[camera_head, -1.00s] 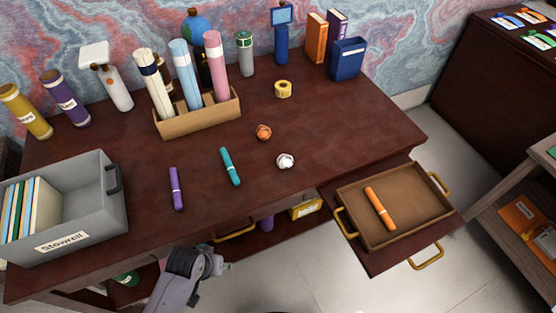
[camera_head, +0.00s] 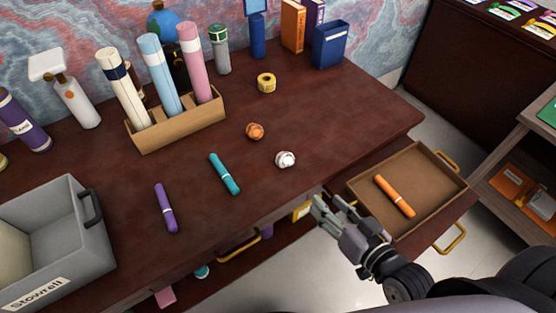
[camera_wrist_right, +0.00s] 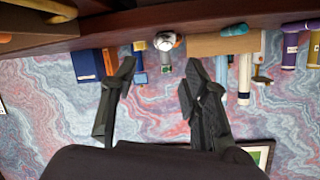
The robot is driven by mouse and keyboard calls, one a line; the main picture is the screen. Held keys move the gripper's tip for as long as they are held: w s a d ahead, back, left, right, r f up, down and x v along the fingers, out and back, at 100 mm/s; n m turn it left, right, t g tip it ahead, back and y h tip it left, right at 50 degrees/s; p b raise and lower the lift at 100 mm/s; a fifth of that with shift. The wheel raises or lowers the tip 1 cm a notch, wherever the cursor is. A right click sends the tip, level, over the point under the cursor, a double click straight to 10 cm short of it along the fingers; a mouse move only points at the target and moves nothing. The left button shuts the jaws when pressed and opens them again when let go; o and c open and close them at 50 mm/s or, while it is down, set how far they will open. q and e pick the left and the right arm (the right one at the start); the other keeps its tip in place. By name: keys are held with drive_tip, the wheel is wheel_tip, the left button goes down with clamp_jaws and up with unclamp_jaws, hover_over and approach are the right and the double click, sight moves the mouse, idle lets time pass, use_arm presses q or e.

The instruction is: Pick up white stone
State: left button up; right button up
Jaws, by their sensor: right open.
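The white stone (camera_head: 285,159) is a small rough lump on the dark red desk (camera_head: 310,130), near its front edge. In the right wrist view, which looks upside down, a whitish lump that seems to be the white stone (camera_wrist_right: 165,41) shows at the desk edge, between the finger directions. My right gripper (camera_head: 328,206) is open and empty, in front of the desk edge, apart from the stone and to its lower right. Its two dark fingers (camera_wrist_right: 158,75) stand spread in the wrist view. My left gripper is out of view.
An orange-brown stone (camera_head: 255,131) lies just behind the white one. Teal (camera_head: 224,174) and purple (camera_head: 165,208) markers lie to the left. A yellow tape roll (camera_head: 266,83) stands farther back. An open drawer with a tray (camera_head: 435,182) holding an orange marker (camera_head: 394,196) juts out at right.

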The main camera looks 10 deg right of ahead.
drive_tip(key=w+r, duration=0.1)
drive_tip(key=r, duration=0.1)
drive_tip(key=p, duration=0.1)
approach(290, 162)
drive_tip(key=x, duration=0.4)
drive_tip(key=shift+w+f, duration=0.1)
drive_tip(key=shift+w, duration=0.05)
drive_tip(key=shift+p+x, duration=0.4)
drive_tip(key=shift+x, duration=2.5)
drive_tip(key=shift+c, duration=0.3)
drive_tip(key=c, duration=0.8)
